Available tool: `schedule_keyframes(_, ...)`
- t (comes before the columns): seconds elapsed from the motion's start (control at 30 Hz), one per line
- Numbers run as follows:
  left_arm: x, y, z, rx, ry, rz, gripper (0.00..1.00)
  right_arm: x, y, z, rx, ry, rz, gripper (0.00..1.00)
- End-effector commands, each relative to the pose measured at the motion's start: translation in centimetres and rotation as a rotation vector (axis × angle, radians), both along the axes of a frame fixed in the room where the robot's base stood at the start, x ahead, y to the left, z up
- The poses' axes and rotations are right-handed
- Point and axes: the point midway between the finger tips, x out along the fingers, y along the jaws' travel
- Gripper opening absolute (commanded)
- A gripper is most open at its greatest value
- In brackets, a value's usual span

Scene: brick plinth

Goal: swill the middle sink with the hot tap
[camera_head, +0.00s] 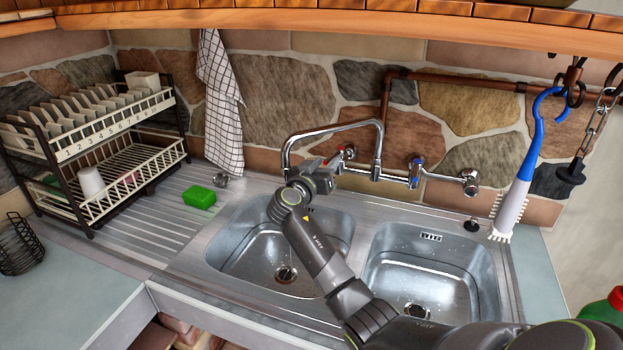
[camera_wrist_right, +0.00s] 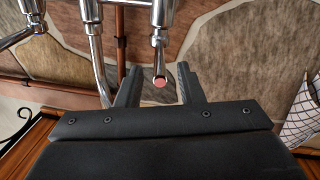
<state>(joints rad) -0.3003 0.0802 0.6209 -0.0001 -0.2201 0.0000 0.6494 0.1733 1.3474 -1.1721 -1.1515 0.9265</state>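Two steel basins show in the head view, a left sink (camera_head: 240,247) and a right sink (camera_head: 462,285); which is the middle one I cannot tell. The chrome spout (camera_head: 303,134) swings left, its end over the back of the left sink. The red-marked hot tap (camera_head: 350,151) stands behind my right gripper (camera_head: 333,163). In the wrist view its red-tipped lever end (camera_wrist_right: 159,82) shows between the open fingers of my right gripper (camera_wrist_right: 158,88), apart from both. My right arm covers part of the left sink. Whether water runs is unclear. My left gripper is out of view.
The blue-marked cold tap (camera_head: 414,172) is right of the hot tap. A green sponge (camera_head: 199,197) lies on the drainer, beside a dish rack (camera_head: 92,145). A blue-and-white brush (camera_head: 523,178) hangs at right. A checked towel (camera_head: 222,110) hangs behind. A wooden shelf edge (camera_head: 300,39) runs above.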

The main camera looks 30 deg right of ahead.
Motion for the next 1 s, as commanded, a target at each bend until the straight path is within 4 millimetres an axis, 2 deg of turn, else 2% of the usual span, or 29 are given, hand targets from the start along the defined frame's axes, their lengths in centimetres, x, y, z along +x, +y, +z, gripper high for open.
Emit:
schedule_keyframes(0.17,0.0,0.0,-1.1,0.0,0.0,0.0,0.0,-1.4,2.2,-0.4,0.005,-0.003,0.002,0.34)
schedule_keyframes(0.6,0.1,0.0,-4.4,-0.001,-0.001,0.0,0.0,-6.8,10.3,-0.5,0.006,-0.001,0.002,0.34)
schedule_keyframes(0.8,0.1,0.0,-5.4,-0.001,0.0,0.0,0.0,-8.4,12.7,-0.3,0.003,0.0,0.002,0.34)
schedule_keyframes(1.0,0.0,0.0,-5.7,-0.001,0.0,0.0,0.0,-9.2,13.8,-0.1,0.001,0.0,-0.001,0.34)
